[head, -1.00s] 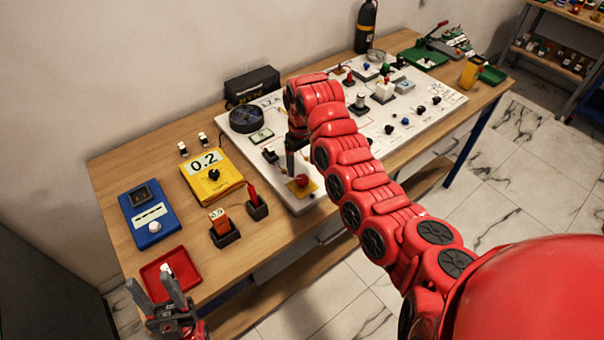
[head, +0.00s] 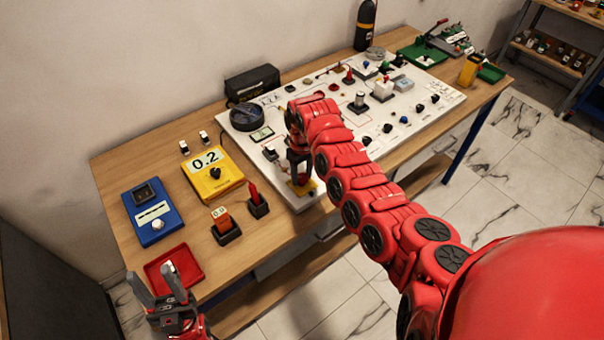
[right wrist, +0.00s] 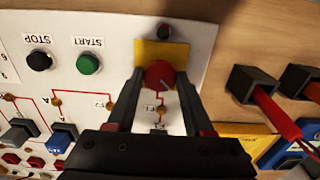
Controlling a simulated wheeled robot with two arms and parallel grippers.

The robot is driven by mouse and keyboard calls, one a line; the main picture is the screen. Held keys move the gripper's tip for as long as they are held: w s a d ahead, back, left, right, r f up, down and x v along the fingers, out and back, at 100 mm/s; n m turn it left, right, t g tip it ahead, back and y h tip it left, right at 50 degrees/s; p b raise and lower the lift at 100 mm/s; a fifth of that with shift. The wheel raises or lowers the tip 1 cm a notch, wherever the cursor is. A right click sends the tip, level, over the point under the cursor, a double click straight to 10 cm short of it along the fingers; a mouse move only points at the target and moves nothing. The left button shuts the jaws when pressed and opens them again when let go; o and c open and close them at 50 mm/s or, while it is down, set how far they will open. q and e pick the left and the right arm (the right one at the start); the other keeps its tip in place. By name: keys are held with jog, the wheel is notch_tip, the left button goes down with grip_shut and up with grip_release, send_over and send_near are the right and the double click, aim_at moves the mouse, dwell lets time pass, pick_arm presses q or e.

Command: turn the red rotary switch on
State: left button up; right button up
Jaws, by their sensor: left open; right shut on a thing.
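The red rotary switch (right wrist: 160,74) sits on a yellow plate (right wrist: 178,52) at the edge of the white panel in the right wrist view. My right gripper (right wrist: 160,80) has its two fingers on either side of the red knob and is shut on it. In the head view my right gripper (head: 300,172) points down over the yellow plate (head: 302,189), and the knob is mostly hidden there by the fingers. My left gripper (head: 158,290) is open and empty at the lower left, by the red tray.
The white panel (head: 410,124) carries several knobs and buttons, including a black STOP button (right wrist: 39,60) and a green START button (right wrist: 88,65). A yellow meter (head: 213,176), a blue meter (head: 152,215) and a red tray (head: 188,265) stand on the table's left part.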

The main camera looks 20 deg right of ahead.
grip_shut()
